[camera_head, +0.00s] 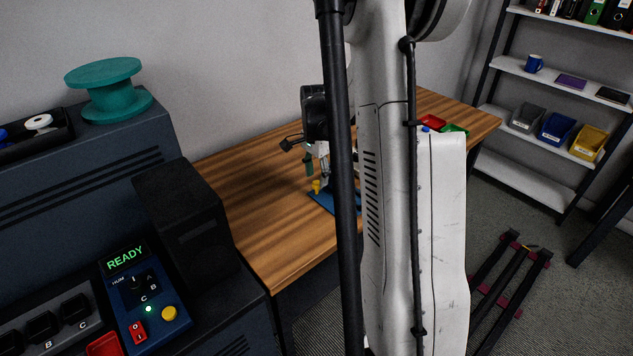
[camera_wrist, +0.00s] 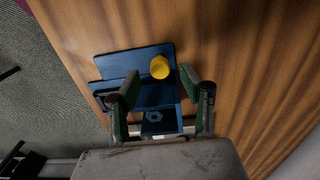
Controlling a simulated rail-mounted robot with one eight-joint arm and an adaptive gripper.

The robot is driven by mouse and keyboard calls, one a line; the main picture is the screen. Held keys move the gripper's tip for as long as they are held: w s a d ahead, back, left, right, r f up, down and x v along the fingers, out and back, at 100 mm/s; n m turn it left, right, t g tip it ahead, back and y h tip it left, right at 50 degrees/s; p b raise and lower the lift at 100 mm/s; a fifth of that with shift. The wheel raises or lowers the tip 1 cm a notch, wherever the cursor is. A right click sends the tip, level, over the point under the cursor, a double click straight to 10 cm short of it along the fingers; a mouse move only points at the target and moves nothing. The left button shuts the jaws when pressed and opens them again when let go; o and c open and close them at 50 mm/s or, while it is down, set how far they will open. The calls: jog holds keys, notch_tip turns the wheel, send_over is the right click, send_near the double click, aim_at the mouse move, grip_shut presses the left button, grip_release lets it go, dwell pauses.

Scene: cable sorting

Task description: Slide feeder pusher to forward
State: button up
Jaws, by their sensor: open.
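The blue feeder (camera_wrist: 115,66) lies on the wooden table in the wrist view. A round yellow knob (camera_wrist: 159,67), apparently the pusher's handle, stands up from it. My gripper (camera_wrist: 158,76) is open, its green-padded fingers on either side of the feeder, with the knob just beyond and between the tips. I cannot tell whether a finger touches it. In the head view the knob (camera_head: 316,186) and part of the blue feeder (camera_head: 322,202) show left of my arm, which hides the rest. A green finger of my gripper shows above the knob.
The wooden table (camera_head: 240,190) is mostly clear left of the feeder. A dark machine with a READY panel (camera_head: 126,258) and a teal spool (camera_head: 105,90) stand at left. Shelves are at right.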

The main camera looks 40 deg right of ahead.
jog(key=shift+f, duration=1.3)
jog(key=shift+c, duration=0.3)
grip_shut()
